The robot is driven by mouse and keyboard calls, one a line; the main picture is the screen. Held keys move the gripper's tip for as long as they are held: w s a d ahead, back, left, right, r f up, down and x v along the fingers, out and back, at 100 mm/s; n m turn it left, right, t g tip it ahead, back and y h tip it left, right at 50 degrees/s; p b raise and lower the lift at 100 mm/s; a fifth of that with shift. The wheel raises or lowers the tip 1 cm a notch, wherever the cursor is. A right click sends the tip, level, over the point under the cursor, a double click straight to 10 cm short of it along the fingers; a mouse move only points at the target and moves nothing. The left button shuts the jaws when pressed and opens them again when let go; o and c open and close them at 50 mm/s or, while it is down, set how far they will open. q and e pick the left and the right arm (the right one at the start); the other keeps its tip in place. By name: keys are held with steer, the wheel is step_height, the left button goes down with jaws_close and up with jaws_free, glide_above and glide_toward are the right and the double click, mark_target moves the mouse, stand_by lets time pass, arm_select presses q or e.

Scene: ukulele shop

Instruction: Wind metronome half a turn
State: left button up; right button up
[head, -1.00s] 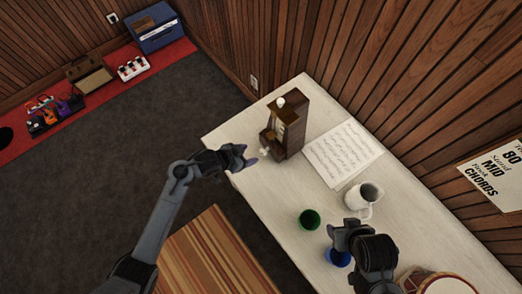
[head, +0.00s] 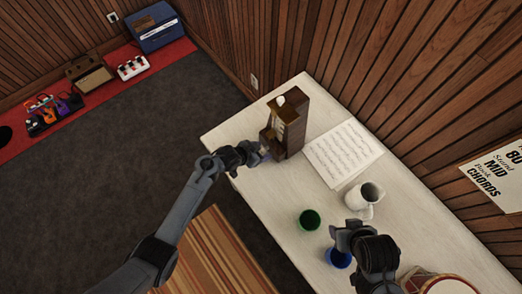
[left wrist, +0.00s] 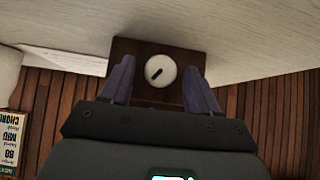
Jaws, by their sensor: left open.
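The dark brown wooden metronome (head: 293,128) stands upright near the far left end of the white table. A pale rounded part (head: 281,101) shows near its top. My left gripper (head: 263,152) is at the metronome's lower front left side. In the left wrist view, the brown metronome face (left wrist: 127,50) carries a round white winding knob (left wrist: 160,71) with a dark slanted mark. My open left fingers (left wrist: 159,76) lie on either side of the knob, with gaps visible. In the head view the gripper hides the knob. My right gripper (head: 347,238) hangs over the table; its fingers are unclear.
Sheet music (head: 341,153) lies right of the metronome. A white mug (head: 363,200), a green cup (head: 309,220) and a blue cup (head: 338,257) stand nearer, with a drum (head: 440,284) at the near end. The wood-panelled wall runs behind the table (head: 262,205).

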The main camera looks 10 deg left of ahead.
arm_select(q)
steer(key=shift+c, duration=0.2)
steer(key=c, duration=1)
steer(key=shift+s, duration=0.1)
steer(key=shift+s+d+f+m+t+y, duration=0.1)
steer(key=shift+d+m+t+y, duration=0.05)
steer(key=shift+m+t+y, duration=0.6)
steer(key=shift+s+d+m+t+y+b, duration=0.15)
steer(key=shift+m+t+y+b, duration=0.4)
steer(key=shift+t, duration=0.4)
steer(key=shift+t+y, duration=0.3)
steer(key=shift+t, duration=0.1)
